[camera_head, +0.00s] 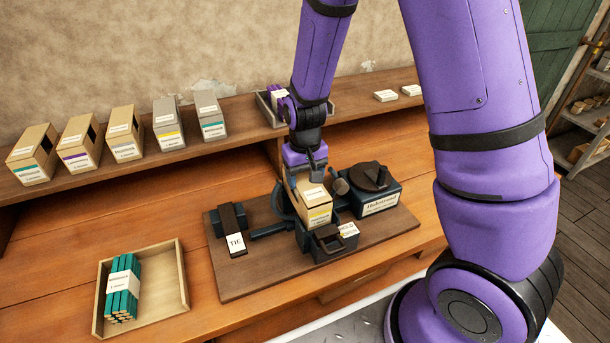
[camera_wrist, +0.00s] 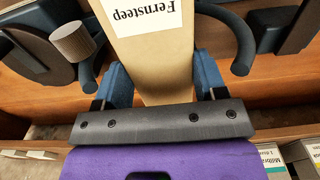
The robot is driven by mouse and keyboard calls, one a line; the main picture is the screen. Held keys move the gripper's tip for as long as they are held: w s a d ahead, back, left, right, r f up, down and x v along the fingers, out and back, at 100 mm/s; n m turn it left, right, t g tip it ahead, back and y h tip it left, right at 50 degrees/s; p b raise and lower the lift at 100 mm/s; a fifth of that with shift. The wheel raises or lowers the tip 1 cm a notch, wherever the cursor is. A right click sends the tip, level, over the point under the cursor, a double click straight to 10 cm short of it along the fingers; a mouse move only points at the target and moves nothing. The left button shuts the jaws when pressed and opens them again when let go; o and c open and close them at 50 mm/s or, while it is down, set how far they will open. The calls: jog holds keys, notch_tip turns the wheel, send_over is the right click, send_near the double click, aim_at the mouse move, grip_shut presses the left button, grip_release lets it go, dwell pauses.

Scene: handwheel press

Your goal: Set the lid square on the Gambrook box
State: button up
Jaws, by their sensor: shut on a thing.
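My gripper (camera_head: 306,170) is shut on a tan carton (camera_head: 314,204) with a white label on top and a yellow-striped label on its front. In the wrist view, the blue fingers of my gripper (camera_wrist: 162,78) press on both sides of this carton (camera_wrist: 150,55), whose label reads "Fernsteep". The carton is at the middle of the dark press (camera_head: 378,192); I cannot tell whether it rests on the press or hangs just above it. I can read no Gambrook label, and I cannot pick out a separate lid.
Several tan and grey cartons (camera_head: 125,135) line the back shelf. A shelf tray (camera_head: 268,108) holds a purple bundle. A wooden tray (camera_head: 174,262) with a teal bundle (camera_head: 122,288) stands front left. A "TIE" station (camera_head: 236,245) and handwheel (camera_head: 370,177) flank the carton.

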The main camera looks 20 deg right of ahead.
jog(key=shift+f, duration=0.1)
jog(key=o, duration=1)
notch_tip(320, 180, up, 11)
dwell(0.5)
jog(key=shift+r, duration=0.4)
